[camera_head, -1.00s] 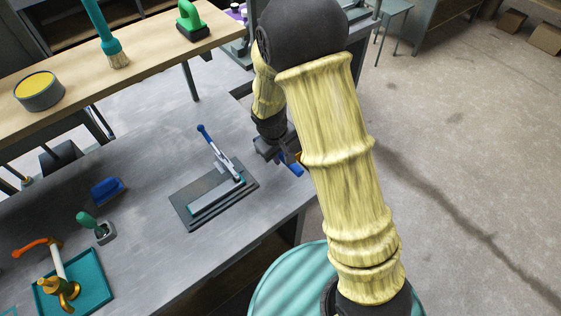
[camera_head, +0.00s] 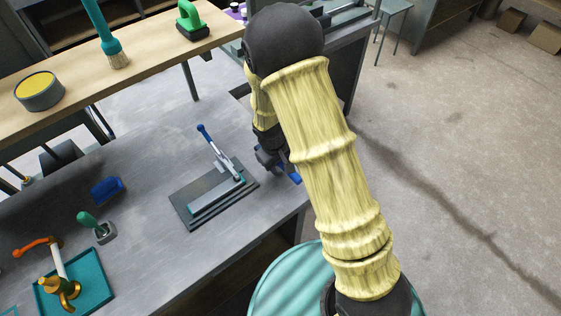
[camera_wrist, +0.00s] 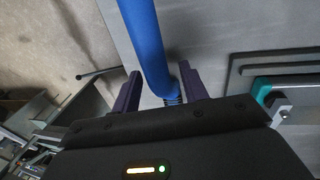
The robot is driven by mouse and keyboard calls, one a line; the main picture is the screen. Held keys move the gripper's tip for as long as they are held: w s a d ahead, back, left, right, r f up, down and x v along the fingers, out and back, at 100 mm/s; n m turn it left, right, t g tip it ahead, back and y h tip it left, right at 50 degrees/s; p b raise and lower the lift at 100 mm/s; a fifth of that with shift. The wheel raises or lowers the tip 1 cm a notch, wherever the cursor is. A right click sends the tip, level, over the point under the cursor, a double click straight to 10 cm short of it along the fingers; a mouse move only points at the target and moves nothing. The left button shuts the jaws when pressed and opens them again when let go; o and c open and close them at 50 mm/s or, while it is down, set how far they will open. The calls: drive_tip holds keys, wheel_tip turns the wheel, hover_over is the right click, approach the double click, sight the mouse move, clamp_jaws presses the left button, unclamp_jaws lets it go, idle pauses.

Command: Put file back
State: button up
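A blue-handled tool, likely the file (camera_head: 294,178), is at the right edge of the grey workbench, partly hidden behind my gripper (camera_head: 268,158). In the wrist view, its thick blue handle (camera_wrist: 146,40) runs down from the top edge and ends in a dark ribbed part between my fingers. My gripper (camera_wrist: 160,88) is open, with its two purple fingers apart on either side of the handle. The handle is closer to the right finger; a gap shows at the left one. Contact with the fingers cannot be told.
A press with a blue lever (camera_head: 222,160) stands on a dark plate (camera_head: 182,205) left of my gripper. A blue block (camera_head: 107,190), a green-handled stamp (camera_head: 96,228) and a teal tray (camera_head: 100,287) are farther left. A wooden shelf (camera_head: 150,38) crosses the back.

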drive_tip(key=shift+r, duration=0.15)
wheel_tip(320, 180, up, 12)
drive_tip(key=s+a, duration=0.1)
drive_tip(key=shift+s+a, duration=0.25)
drive_tip(key=shift+a, duration=0.15)
drive_tip(key=shift+d, duration=0.1)
idle(0.5)
drive_tip(key=s+d+r+m+t+y, duration=0.1)
drive_tip(key=s+d+r+m, duration=0.3)
drive_tip(key=s+d+m, duration=0.3)
drive_tip(key=s+d, duration=0.4)
drive_tip(key=d, duration=0.2)
drive_tip(key=shift+r+y, duration=0.15)
drive_tip(key=shift+y, duration=0.15)
drive_tip(key=shift+s, duration=0.1)
